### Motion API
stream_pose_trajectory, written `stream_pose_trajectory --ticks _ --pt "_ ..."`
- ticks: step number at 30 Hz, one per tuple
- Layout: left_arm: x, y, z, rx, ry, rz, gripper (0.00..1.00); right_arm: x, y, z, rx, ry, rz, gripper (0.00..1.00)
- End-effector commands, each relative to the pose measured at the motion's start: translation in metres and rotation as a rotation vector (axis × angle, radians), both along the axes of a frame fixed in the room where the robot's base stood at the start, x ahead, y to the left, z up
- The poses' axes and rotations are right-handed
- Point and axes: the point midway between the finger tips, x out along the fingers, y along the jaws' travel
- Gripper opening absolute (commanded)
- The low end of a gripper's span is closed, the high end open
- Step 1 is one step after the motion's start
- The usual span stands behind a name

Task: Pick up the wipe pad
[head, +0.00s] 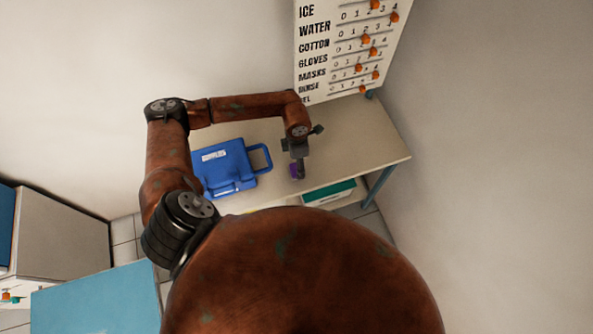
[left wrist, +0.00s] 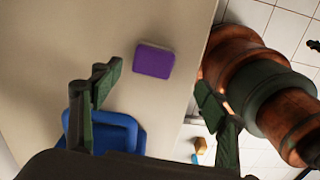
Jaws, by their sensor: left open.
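The wipe pad looks like a small purple block (left wrist: 154,61) on the beige table top, near its edge in the left wrist view. In the head view the purple pad (head: 293,170) shows partly beside my left gripper (head: 300,172), which points down at the table's front part. In the left wrist view my left gripper (left wrist: 160,95) has its fingers wide apart, with nothing between them. The pad lies ahead of the fingertips, apart from them. My right gripper is in neither view.
A blue case (head: 228,172) with a handle lies on the table (head: 385,145) left of the gripper. A white board with orange sliders (head: 340,60) stands at the back. A green-topped box (head: 328,191) sits below the front edge. The table's right side is clear.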

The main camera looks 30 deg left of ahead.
Motion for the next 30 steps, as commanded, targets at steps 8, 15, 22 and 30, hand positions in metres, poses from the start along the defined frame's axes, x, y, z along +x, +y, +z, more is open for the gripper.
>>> stream_pose_trajectory --ticks 8,15,22,30 --pt "0.001 0.005 -0.026 0.013 -0.002 -0.006 0.68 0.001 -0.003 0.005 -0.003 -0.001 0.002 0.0" --pt "0.004 0.008 -0.059 0.011 -0.002 -0.005 0.68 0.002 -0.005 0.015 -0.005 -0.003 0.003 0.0" --pt "0.005 0.009 -0.076 0.011 -0.004 -0.004 0.68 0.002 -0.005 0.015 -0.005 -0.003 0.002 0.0" --pt "0.005 0.009 -0.076 0.011 -0.004 -0.005 0.61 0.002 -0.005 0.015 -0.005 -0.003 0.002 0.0"
